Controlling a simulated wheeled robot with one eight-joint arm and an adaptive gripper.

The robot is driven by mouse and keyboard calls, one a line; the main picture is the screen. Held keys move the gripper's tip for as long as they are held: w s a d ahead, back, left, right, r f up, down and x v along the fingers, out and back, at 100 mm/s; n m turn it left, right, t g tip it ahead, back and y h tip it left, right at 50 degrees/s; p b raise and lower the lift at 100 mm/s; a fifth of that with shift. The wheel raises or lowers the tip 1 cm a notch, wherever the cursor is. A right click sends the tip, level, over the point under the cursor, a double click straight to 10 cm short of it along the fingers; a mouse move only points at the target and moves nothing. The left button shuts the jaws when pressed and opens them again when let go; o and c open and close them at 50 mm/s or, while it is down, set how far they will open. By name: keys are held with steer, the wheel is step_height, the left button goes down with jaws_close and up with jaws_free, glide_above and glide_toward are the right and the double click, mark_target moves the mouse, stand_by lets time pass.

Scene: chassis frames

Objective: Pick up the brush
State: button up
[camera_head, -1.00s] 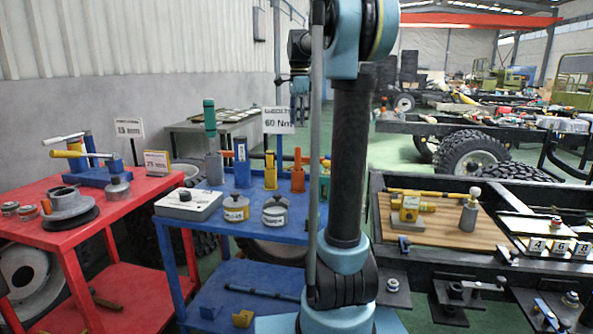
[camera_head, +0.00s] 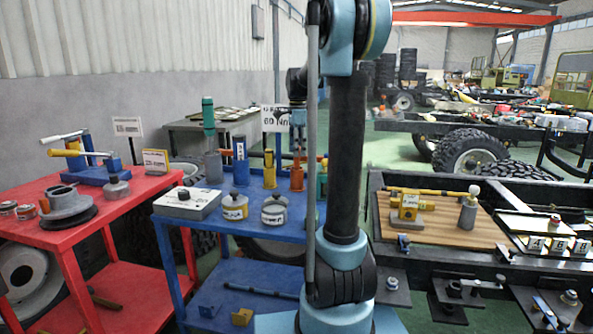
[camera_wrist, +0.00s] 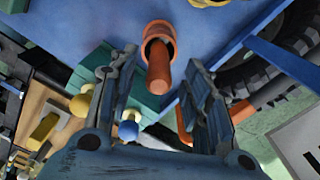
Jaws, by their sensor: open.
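An orange handle (camera_wrist: 158,68), which appears to be the brush, stands in an orange round holder (camera_wrist: 157,38) on the blue cart; any bristles are hidden. In the head view the orange holder (camera_head: 297,180) stands near the cart's back edge. My gripper (camera_head: 298,145) is above it, partly blending with the background. In the wrist view my gripper (camera_wrist: 160,65) is open, one finger on each side of the handle. Nothing is gripped, and I cannot tell how far the fingertips are from the handle.
The blue cart (camera_head: 170,222) also carries a blue holder (camera_head: 241,165), a yellow holder (camera_head: 269,170), a green-topped bottle (camera_head: 209,135), two small jars and a white box (camera_head: 187,205). A green block (camera_wrist: 95,72) lies close to one finger. A red cart (camera_head: 130,205) stands left.

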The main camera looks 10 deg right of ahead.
mark_target(297, 159)
steer(key=shift+f, duration=2.6)
steer(key=shift+c, duration=0.4)
jaws_close()
